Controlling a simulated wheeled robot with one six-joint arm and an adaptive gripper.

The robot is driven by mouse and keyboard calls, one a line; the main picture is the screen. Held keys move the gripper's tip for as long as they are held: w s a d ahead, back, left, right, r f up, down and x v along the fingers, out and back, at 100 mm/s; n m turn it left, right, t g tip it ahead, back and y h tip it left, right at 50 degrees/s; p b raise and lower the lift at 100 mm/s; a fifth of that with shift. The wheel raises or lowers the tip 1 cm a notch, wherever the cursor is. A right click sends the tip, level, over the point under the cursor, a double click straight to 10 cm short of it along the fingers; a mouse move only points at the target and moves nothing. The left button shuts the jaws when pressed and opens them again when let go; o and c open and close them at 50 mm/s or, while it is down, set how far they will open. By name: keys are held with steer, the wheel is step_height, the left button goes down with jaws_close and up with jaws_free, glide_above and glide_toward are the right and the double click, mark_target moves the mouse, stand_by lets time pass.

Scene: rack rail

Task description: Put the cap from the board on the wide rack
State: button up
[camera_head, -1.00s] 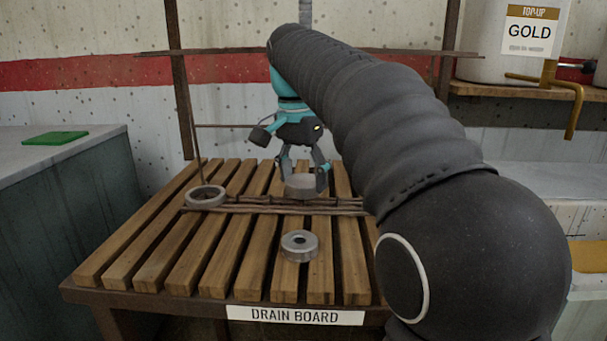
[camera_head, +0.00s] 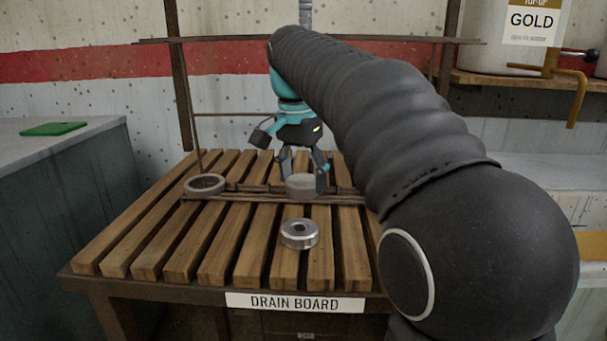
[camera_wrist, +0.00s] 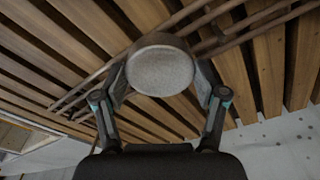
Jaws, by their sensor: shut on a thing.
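My gripper (camera_head: 303,165) is teal and black and points down over the slatted drain board (camera_head: 215,245). It is shut on a round grey cap (camera_head: 301,187). The wrist view shows the cap (camera_wrist: 160,68) held between both fingers, its flat round face toward the camera. The cap is in line with the thin brown rails (camera_head: 240,197) running across the slats; I cannot tell whether it touches them. I cannot tell which rails are the wide rack.
A grey ring (camera_head: 205,185) sits at the rails' left end. A shiny ring-shaped part (camera_head: 299,234) lies on the front slats. A brown frame with a high bar (camera_head: 220,41) stands behind. A counter with a green pad (camera_head: 54,129) is left. My arm hides the board's right side.

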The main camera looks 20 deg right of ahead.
stand_by(0.3)
steer(key=o, duration=1.2)
